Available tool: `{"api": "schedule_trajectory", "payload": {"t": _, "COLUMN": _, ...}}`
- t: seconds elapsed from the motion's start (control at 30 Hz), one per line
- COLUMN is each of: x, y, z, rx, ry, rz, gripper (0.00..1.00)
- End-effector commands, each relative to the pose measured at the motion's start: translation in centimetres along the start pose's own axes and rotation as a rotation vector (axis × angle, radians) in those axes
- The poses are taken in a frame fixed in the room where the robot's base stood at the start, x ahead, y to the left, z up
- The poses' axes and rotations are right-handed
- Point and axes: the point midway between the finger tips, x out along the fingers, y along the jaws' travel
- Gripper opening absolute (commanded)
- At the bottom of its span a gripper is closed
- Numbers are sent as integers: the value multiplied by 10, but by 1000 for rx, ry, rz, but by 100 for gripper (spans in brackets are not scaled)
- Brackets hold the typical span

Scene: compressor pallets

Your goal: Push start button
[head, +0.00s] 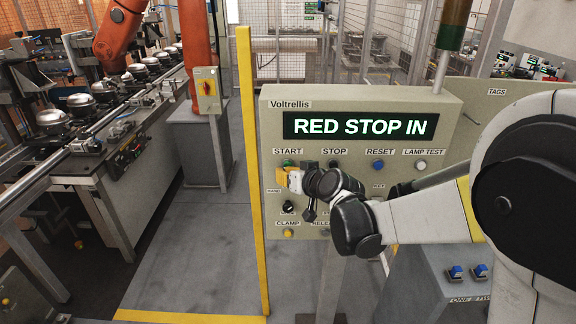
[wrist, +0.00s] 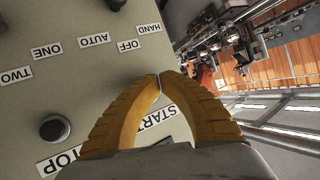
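The control panel (head: 270,130) has a display (head: 360,126) reading "RED STOP IN". The green start button (head: 288,163) sits under the START label (head: 288,152). My gripper (head: 282,178) is at the panel just below this button, with nothing seen in its yellow fingers. In the wrist view my gripper (wrist: 160,80) has its fingertips together, beside the START label (wrist: 158,116). The start button is not visible there, apparently hidden by the fingers. Whether the fingertips touch the panel I cannot tell. A dark round button (wrist: 55,128) lies near the STOP label (wrist: 60,160).
A blue reset button (head: 378,165) and a white lamp test button (head: 420,165) are to the right. A yellow clamp button (head: 288,233) is lower down. A yellow post (head: 252,170) stands left of the panel. The floor (head: 200,250) further left is clear.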

Motion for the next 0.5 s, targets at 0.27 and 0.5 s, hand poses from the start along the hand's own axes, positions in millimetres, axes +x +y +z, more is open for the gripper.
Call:
{"api": "schedule_trajectory", "payload": {"t": 0.27, "x": 3, "y": 2, "z": -1, "rx": 0, "ry": 0, "rz": 0, "gripper": 0}}
{"api": "schedule_trajectory", "payload": {"t": 0.5, "x": 5, "y": 3, "z": -3, "rx": 0, "ry": 0, "rz": 0, "gripper": 0}}
